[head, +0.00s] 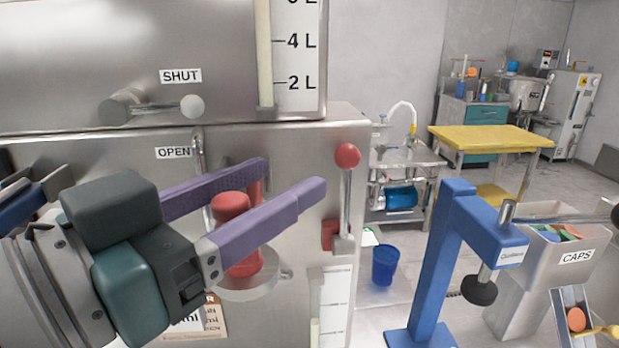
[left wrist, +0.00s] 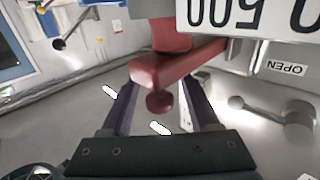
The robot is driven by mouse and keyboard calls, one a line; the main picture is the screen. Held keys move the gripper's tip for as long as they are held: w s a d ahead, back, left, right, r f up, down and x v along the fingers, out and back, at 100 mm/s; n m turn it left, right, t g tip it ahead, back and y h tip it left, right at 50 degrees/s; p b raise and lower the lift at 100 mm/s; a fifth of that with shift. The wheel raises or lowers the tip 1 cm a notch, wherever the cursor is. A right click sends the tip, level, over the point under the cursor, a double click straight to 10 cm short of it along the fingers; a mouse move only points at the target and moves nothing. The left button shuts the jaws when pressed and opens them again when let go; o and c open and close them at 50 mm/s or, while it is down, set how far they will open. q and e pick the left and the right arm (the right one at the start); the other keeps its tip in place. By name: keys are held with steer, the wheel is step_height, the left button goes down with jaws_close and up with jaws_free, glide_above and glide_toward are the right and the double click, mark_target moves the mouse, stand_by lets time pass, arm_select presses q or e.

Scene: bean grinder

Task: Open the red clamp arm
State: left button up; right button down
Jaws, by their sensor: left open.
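The red clamp arm (head: 232,206) shows in the head view in front of the steel machine, partly hidden by my left gripper's purple fingers. In the left wrist view the red arm (left wrist: 168,68) is a thick bar with a round red knob at its near end. My left gripper (head: 290,178) is open, with one finger on each side of the red arm. In the left wrist view the knob lies between the fingers (left wrist: 160,88), with gaps seen on both sides. I cannot tell whether either finger touches it. My right gripper is not in view.
A lever with a red ball (head: 347,155) stands on the machine front, right of the fingers. A handle (head: 150,107) sits under the SHUT label. A blue press (head: 443,265) and a CAPS bin (head: 530,290) stand at right. A blue bucket (head: 385,265) is on the floor.

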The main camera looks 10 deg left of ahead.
arm_select(q)
steer(key=shift+c, duration=0.3)
jaws_close()
stand_by(1.0)
